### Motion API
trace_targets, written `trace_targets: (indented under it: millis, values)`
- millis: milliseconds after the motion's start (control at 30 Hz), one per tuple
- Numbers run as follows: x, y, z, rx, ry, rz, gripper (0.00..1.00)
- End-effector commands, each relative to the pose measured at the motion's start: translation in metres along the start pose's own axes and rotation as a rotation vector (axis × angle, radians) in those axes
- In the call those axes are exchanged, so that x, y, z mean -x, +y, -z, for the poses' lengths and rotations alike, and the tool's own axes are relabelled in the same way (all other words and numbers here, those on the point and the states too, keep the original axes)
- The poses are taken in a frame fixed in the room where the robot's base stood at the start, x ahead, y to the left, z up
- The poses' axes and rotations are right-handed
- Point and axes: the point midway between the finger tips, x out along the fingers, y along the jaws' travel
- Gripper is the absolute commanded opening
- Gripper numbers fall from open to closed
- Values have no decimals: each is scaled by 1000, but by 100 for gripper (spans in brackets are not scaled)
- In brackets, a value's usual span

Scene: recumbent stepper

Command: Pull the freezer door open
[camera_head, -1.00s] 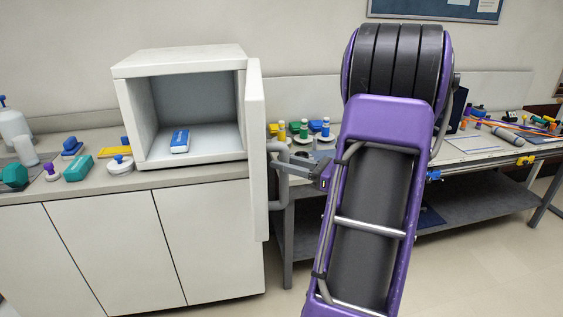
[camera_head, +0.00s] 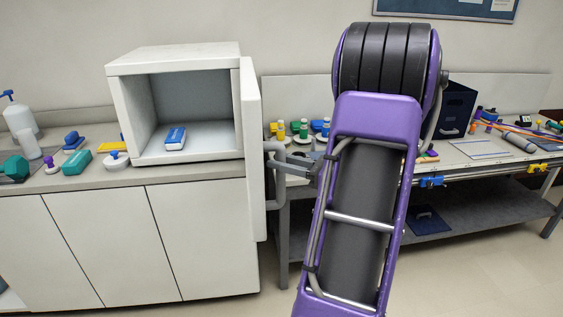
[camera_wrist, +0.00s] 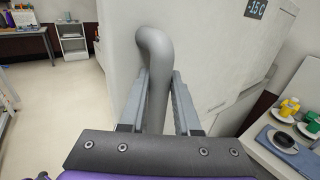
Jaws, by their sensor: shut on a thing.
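The freezer (camera_head: 190,54) is a white box on the counter, and its door (camera_head: 252,135) stands wide open, swung out at its right side. The grey tubular handle (camera_head: 278,188) is on the door's outer face. My gripper (camera_head: 291,161) is at the handle, partly hidden behind my purple arm. In the wrist view, my gripper (camera_wrist: 158,82) has its two fingers on either side of the handle (camera_wrist: 154,46), shut on it. The door's outer face (camera_wrist: 204,45) fills the middle of that view. A blue and white box (camera_head: 175,139) lies inside the freezer.
The counter (camera_head: 60,182) left of the freezer holds a teal block (camera_head: 76,163), a spray bottle (camera_head: 20,115) and other small items. A workbench (camera_head: 470,152) with bottles and tools stands to the right. Floor is clear in front.

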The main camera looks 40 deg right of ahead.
Motion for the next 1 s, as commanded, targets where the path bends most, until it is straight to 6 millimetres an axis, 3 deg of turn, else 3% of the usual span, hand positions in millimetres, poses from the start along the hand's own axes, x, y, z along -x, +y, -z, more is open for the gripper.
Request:
trace_targets:
  millis: [433,467,600,1000]
  values:
    - [-1,-3,-3,7,-5,5,0]
    - [-1,-3,-3,7,-5,5,33]
    - [-1,-2,-2,5,-4,4,58]
    - [7,-2,-1,2,-2,5,61]
